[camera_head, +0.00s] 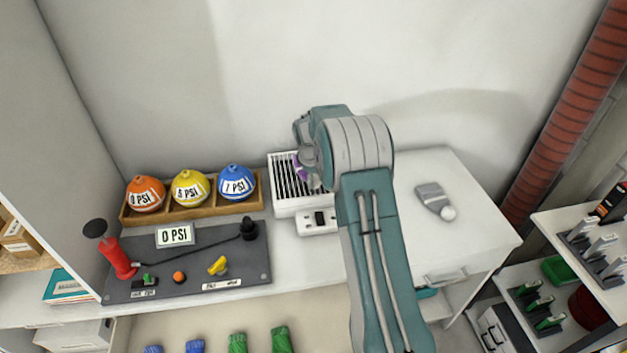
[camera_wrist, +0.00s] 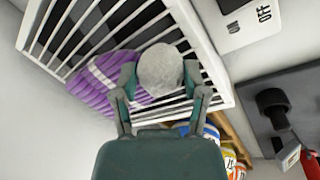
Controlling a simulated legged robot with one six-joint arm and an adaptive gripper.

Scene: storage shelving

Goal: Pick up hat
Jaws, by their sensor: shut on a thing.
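A purple hat with pale stripes (camera_wrist: 105,83) and a grey pompom (camera_wrist: 158,68) lies against the white slatted box in the wrist view. My gripper (camera_wrist: 160,80) has its two fingers on either side of the pompom and is shut on the hat there. In the head view only a small purple patch of the hat (camera_head: 300,168) shows beside my gripper (camera_head: 311,160), over the slatted box (camera_head: 284,207). My arm hides the rest. A second hat, grey with a white pompom (camera_head: 432,197), lies on the white surface to the right.
A wooden tray (camera_head: 128,216) with orange, yellow and blue PSI balls stands left of the slatted box. A dark panel (camera_head: 200,268) with a red pump lies in front of it. A white switch box (camera_head: 316,222) is near the slatted box. The wall is close behind.

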